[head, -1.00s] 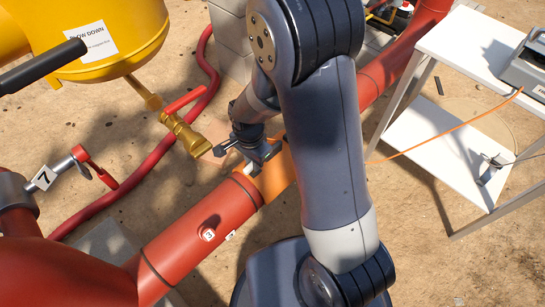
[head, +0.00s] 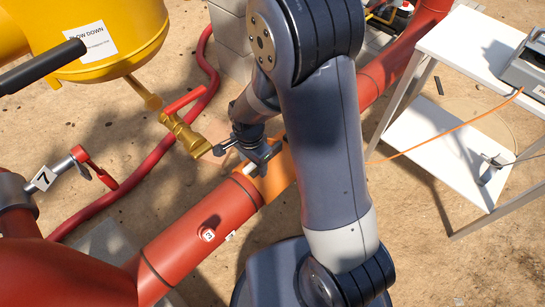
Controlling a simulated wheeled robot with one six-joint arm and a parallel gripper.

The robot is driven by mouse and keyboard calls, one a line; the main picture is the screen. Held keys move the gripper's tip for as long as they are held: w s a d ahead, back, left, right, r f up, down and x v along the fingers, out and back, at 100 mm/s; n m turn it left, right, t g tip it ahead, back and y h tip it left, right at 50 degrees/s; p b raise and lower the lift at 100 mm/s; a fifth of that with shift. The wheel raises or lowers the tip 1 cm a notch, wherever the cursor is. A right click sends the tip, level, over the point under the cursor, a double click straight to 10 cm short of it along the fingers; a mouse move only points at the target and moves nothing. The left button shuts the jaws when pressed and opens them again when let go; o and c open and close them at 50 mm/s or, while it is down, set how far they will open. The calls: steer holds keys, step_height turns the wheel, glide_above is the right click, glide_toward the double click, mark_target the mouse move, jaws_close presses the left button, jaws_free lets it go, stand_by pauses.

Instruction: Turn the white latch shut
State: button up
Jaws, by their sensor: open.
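The white latch (head: 249,170) is a small pale piece on the orange section (head: 277,180) of the red pipe, at the middle of the head view. My gripper (head: 246,163) is open right at the latch, with its fingers pointing down to the pipe. The latch shows between or just beside the fingers; I cannot tell whether they touch it. My arm hides part of the orange section and whatever lies behind it.
A yellow tank (head: 110,40) with a brass valve (head: 187,135) and red lever stands at the left. The red pipe (head: 205,225) runs diagonally under my arm. A white table (head: 455,130) stands at the right, with an orange cable (head: 440,137) stretching toward the pipe.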

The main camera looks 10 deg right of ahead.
step_height(320, 180, up, 7)
steer(key=p, duration=0.5)
steer(key=shift+r+p, duration=0.15)
steer(key=shift+p, duration=0.15)
step_height(320, 180, up, 11)
steer(key=p, duration=0.1)
steer(key=shift+f, duration=0.2)
step_height(320, 180, down, 12)
steer(key=shift+b, duration=1)
steer(key=shift+f+b, duration=0.7)
steer(key=shift+f, duration=0.1)
